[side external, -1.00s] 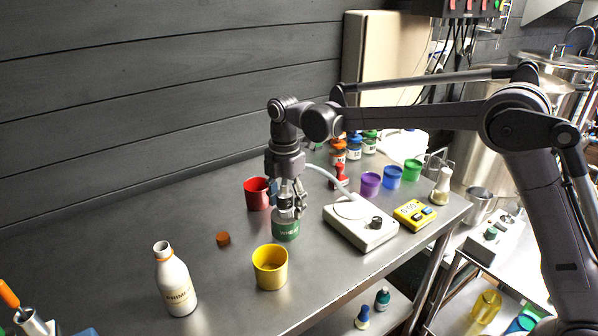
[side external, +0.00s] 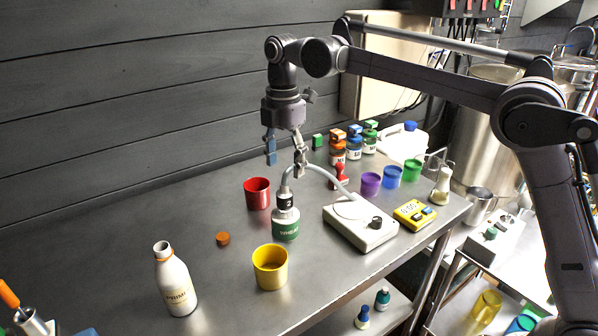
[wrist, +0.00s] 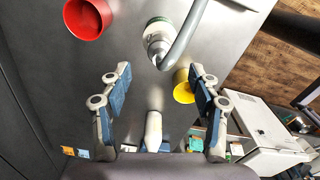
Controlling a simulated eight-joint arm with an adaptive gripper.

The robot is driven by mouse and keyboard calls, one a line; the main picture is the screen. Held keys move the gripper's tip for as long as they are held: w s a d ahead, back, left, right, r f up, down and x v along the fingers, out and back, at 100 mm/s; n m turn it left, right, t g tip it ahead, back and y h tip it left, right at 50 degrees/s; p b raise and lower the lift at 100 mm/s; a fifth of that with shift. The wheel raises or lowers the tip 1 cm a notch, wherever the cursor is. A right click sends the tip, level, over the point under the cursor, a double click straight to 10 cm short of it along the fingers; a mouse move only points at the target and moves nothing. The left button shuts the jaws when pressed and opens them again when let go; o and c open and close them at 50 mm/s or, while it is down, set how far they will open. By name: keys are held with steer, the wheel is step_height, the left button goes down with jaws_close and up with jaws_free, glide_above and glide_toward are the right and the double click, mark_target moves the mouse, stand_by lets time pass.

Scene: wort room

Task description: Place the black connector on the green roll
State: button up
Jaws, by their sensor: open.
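The green roll (side external: 286,232), a pale container with a green band marked "WHEAT", stands upright on the steel bench between the red and yellow cups. The black connector (side external: 285,202) sits on top of it, upright, at the end of a grey hose (side external: 318,170). The two appear to touch; the exact fit is too small to tell. My gripper (side external: 285,156) is open and empty, clear above the connector. In the wrist view, my gripper (wrist: 160,78) has its fingers wide apart, with the hose end (wrist: 160,45) beyond them and nothing between the pads.
A red cup (side external: 257,194) stands behind and a yellow cup (side external: 270,268) in front. A scale (side external: 360,228) stands to the right, near purple, blue and green cups. An orange cap (side external: 222,239) and a white bottle (side external: 174,280) are to the left, with bare bench around them.

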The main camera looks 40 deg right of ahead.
steer(key=shift+r, duration=0.5)
steer(key=shift+s+d+r, duration=0.15)
steer(key=shift+d+r, duration=0.05)
steer(key=s+d+r+m+t, duration=0.1)
steer(key=s+d+m+t, duration=0.2)
steer(key=s+d+m, duration=0.65)
steer(key=s+d+f+m+t, duration=0.1)
steer(key=s+f+m+t, duration=0.1)
steer(key=s+f+m, duration=0.3)
steer(key=s+d+f+m+t, duration=0.2)
steer(key=s+f+m, duration=0.3)
steer(key=s, duration=0.5)
steer(key=shift+m, duration=0.75)
steer(key=shift+d, duration=0.1)
